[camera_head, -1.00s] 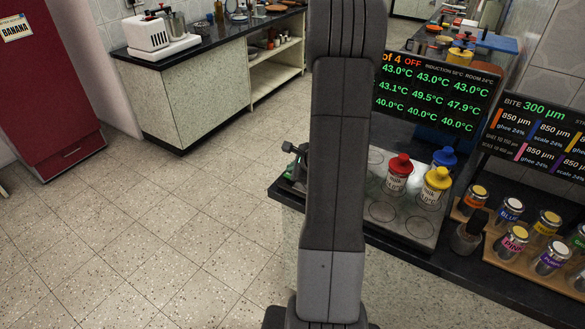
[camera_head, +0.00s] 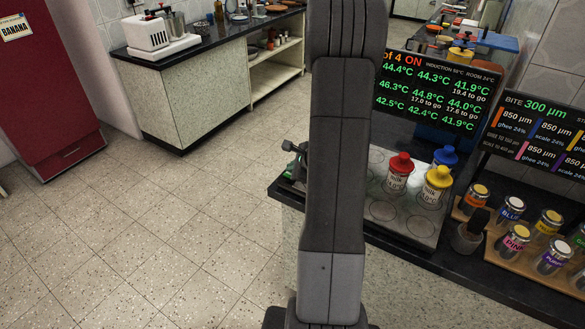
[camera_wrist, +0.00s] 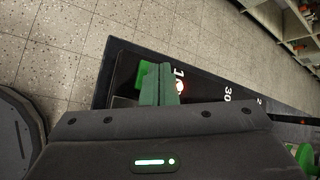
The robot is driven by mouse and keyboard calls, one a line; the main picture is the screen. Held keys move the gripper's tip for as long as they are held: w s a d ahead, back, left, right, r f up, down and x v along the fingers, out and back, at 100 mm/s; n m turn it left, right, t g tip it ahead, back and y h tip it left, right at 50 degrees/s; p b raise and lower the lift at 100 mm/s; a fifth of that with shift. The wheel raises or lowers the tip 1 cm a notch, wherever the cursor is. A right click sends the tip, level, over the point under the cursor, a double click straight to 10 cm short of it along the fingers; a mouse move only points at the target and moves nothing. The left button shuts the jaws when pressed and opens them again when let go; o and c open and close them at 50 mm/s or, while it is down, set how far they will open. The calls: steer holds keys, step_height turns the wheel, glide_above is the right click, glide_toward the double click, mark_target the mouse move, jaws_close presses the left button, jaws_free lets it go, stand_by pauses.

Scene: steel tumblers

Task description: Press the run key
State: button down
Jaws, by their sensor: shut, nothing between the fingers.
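In the wrist view, my gripper (camera_wrist: 160,90) is shut and empty, its greenish fingertips together over a black panel (camera_wrist: 205,88). A bright green key (camera_wrist: 143,74), apparently the run key, shows just beside and partly behind the fingertips. I cannot tell for sure whether they touch it. A small light glows red-white on the panel by the fingertips, near white numbers. In the head view, my arm hides most of that area. The display (camera_head: 430,92) reads ON, with "to go" times under some green temperatures.
Tumblers with red (camera_head: 398,174), yellow (camera_head: 435,188) and blue (camera_head: 446,158) caps stand on the grey hob plate (camera_head: 384,212). Several labelled jars stand in a wooden rack (camera_head: 490,243) at right. A second display (camera_head: 540,135) stands behind them. The floor at left is clear.

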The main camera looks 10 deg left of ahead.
steer(key=shift+r, duration=0.15)
step_height(320, 180, up, 6)
steer(key=p, duration=0.4)
steer(key=shift+p, duration=0.3)
stand_by(0.4)
